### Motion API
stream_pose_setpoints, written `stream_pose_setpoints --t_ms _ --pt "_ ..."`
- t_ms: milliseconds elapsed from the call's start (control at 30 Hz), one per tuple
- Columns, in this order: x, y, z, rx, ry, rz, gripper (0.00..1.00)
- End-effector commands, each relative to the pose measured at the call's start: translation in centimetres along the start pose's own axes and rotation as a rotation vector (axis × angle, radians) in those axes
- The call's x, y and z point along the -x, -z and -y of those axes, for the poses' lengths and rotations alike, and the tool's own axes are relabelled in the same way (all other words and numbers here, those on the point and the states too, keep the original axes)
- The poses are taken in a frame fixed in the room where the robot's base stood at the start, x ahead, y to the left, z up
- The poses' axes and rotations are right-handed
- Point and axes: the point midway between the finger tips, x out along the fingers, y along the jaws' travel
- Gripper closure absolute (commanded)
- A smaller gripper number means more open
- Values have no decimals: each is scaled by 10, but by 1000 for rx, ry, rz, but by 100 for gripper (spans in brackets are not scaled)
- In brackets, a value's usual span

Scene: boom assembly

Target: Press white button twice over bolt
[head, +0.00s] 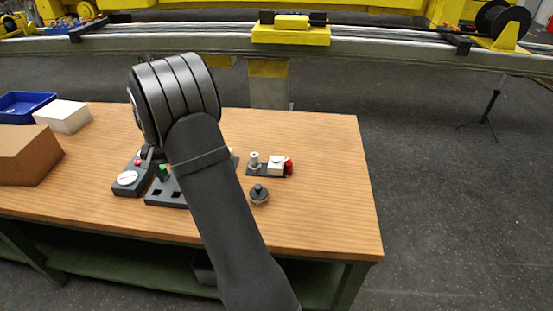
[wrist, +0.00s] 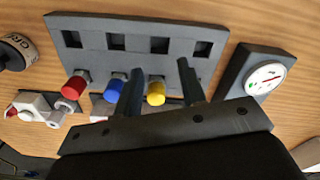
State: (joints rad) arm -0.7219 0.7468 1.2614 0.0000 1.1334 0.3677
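A white block with a round white button on top (head: 277,161) sits on a small dark base on the table, with a red part at its right end. A pale upright bolt-like piece (head: 254,159) stands on the same base, left of the block. In the wrist view the white block (wrist: 35,102) and the bolt-like piece (wrist: 62,112) are at the left edge. My gripper (wrist: 160,68) is open, its two fingers apart. A yellow cap (wrist: 156,94) shows in the gap; I cannot tell whether it lies between or below them. My arm hides the gripper in the head view.
A dark plate (wrist: 145,35) with several square holes has red (wrist: 73,87) and blue (wrist: 115,89) caps beside it. A gauge box (wrist: 262,70) stands right of it. A round dark knob (head: 259,194) lies near the base. A cardboard box (head: 25,155) is far left. The table's right side is clear.

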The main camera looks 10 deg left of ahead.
Motion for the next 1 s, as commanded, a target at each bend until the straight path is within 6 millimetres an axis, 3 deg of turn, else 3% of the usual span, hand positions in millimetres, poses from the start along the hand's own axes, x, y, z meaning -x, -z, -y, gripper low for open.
stream_pose_setpoints --t_ms 33,167,200,1000 --pt "0 0 0 0 0 0 73" --pt "0 0 0 0 0 0 99" --pt "0 0 0 0 0 0 100" --pt "0 0 0 0 0 0 100"
